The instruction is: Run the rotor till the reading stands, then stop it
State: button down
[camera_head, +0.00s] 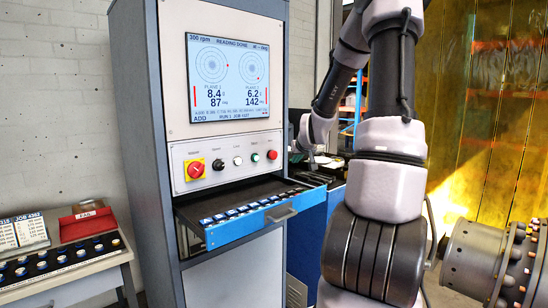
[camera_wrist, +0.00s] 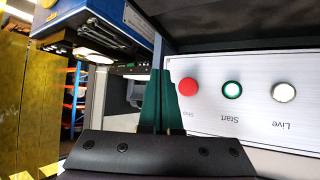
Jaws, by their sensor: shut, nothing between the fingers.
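The control cabinet's screen (camera_head: 229,68) reads "READING DONE", 300 rpm, with 8.4 at 87 for plane 1 and 6.2 at 142 for plane 2. Below it is the button panel. The red Stop button (camera_head: 271,155) also shows in the wrist view (camera_wrist: 187,87). The green Start button (camera_head: 255,157) and the white Live button (camera_head: 238,160) are beside it. My gripper (camera_wrist: 160,74) is shut and empty, its fingertips just beside the Stop button in the wrist view, apart from it. A dark bolted cylinder, seemingly the rotor (camera_head: 472,258), is at right; I cannot tell whether it turns.
An open blue drawer (camera_head: 240,228) of small weights juts out below the panel. A red-and-yellow main switch (camera_head: 195,169) and a black knob (camera_head: 218,164) are at the panel's left. A side table (camera_head: 75,285) with job cards and a red box stands at left.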

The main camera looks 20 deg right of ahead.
send_near(276, 157)
jog(key=shift+w+d+f, duration=0.3)
jog(key=shift+w+f, duration=0.3)
jog(key=shift+f, duration=0.05)
jog(key=shift+w+d+f, duration=0.25)
jog(key=shift+w+f, duration=0.35)
jog(key=shift+f, duration=0.1)
jog(key=shift+w+d+f, duration=0.3)
jog(key=shift+w+f, duration=0.25)
jog(key=shift+f, duration=0.1)
dwell(0.5)
jog(key=shift+w+a, duration=0.15)
jog(key=shift+w, duration=0.25)
jog(key=shift+w+a, duration=0.15)
jog(key=shift+w, duration=0.25)
dwell(0.6)
jog(key=shift+s, duration=0.1)
jog(key=shift+s+d, duration=0.3)
jog(key=shift+s, duration=0.4)
jog(key=shift+s+d, duration=0.3)
jog(key=shift+s, duration=0.5)
jog(key=shift+s+d, duration=0.25)
jog(key=shift+s, duration=0.55)
jog(key=shift+s+d, duration=0.3)
jog(key=shift+s, duration=0.5)
